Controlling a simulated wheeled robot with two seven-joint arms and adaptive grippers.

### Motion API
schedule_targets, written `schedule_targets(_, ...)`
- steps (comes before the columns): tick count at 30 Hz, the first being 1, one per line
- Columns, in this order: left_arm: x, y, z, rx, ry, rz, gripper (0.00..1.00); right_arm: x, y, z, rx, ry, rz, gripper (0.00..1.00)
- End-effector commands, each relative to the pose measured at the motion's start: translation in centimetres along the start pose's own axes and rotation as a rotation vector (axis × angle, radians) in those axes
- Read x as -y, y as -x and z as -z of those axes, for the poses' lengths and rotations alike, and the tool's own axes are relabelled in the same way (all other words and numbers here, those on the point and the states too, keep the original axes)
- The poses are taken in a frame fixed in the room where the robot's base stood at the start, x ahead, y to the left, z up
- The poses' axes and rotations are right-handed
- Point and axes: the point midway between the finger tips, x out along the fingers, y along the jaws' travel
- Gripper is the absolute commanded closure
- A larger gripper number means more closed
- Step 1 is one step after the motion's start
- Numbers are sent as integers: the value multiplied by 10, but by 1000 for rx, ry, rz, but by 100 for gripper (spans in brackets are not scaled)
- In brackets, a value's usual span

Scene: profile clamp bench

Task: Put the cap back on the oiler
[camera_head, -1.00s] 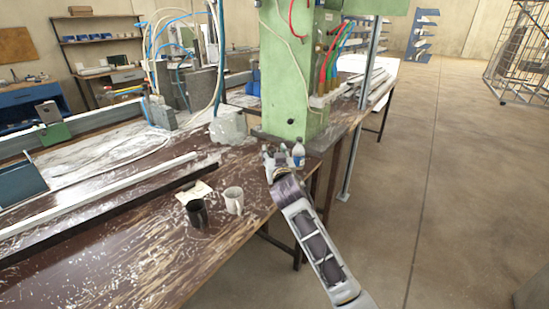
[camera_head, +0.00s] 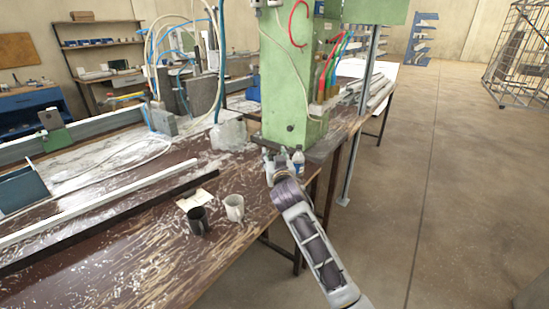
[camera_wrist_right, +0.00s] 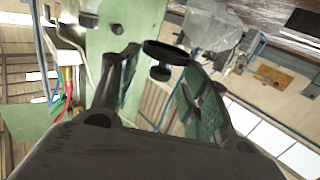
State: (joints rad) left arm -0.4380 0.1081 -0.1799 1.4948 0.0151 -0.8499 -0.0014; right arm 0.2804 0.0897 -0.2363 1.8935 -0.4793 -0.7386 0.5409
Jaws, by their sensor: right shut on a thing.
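My right gripper (camera_head: 275,163) is over the table corner by the green column, seen small from behind its wrist. In the right wrist view my right gripper (camera_wrist_right: 160,65) has its fingers partly closed around a dark round piece with a small knob, which looks like the cap (camera_wrist_right: 167,52). My left gripper is not in view.
A black mug (camera_head: 198,220) and a white mug (camera_head: 234,207) stand on the worn brown table (camera_head: 150,262), near a paper sheet (camera_head: 197,199). The green column (camera_head: 290,90) rises behind the gripper. Long profiles (camera_head: 90,215) lie at left. Open floor is at right.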

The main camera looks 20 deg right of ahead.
Motion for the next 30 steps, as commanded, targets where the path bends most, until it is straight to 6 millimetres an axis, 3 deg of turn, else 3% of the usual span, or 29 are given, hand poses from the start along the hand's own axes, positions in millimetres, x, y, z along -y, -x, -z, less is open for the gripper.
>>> schedule_targets(21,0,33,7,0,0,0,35,0,2,36,0,0,0,66)
schedule_targets(30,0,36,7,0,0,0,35,0,2,40,0,0,0,66)
